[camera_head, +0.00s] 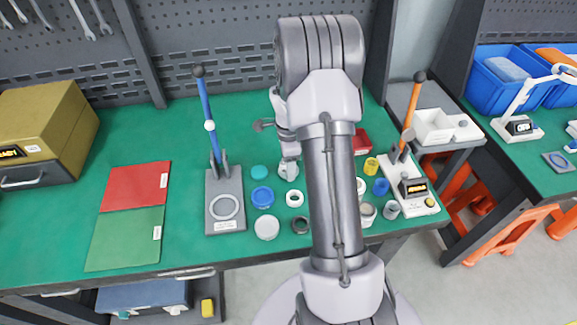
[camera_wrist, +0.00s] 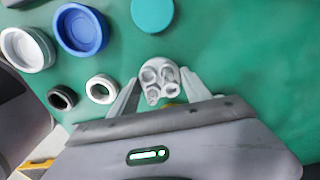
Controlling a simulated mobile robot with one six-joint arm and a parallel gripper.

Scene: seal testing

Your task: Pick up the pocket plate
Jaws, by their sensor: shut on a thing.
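The pocket plate (camera_wrist: 158,72) is a small pale grey round piece with several dark hollows in its face. In the wrist view it sits between the two fingers of my gripper (camera_wrist: 161,86), which is shut on it. In the head view my gripper (camera_head: 289,150) is over the green bench, left of my arm. My arm and gripper hide much of that spot. I cannot tell whether the plate touches the bench.
Near the plate are a teal disc (camera_wrist: 152,13), a blue cup (camera_wrist: 80,30), a white cup (camera_wrist: 27,49), a white ring (camera_wrist: 102,89) and a dark ring (camera_wrist: 62,97). A blue-lever press (camera_head: 225,203) stands left, an orange-lever press (camera_head: 402,190) right. Red and green mats (camera_head: 125,238) lie further left.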

